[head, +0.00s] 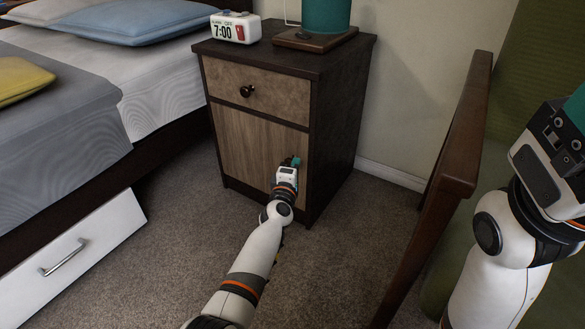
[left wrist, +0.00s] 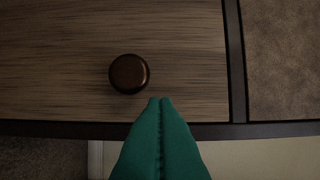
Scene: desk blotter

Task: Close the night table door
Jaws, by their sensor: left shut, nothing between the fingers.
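The night table (head: 341,120) is dark brown and stands beside the bed. Its lower door (head: 245,150) has a wood-grain front and appears flush with the frame in the head view. The left wrist view shows the door's grain (left wrist: 60,60) and its round dark knob (left wrist: 129,73). My left gripper (head: 296,161) is at the right part of the door, near the knob's side. In the left wrist view its teal fingers (left wrist: 160,103) are pressed together, empty, beside the knob. Whether they touch the door is unclear. My right arm is at the right edge; its fingertips are not visible.
The drawer (head: 265,95) above the door is shut. An alarm clock (head: 236,28) and a teal lamp (head: 326,15) stand on top. The bed with a white drawer (head: 75,245) is at left. A wooden armrest (head: 464,150) stands between the night table and my right arm.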

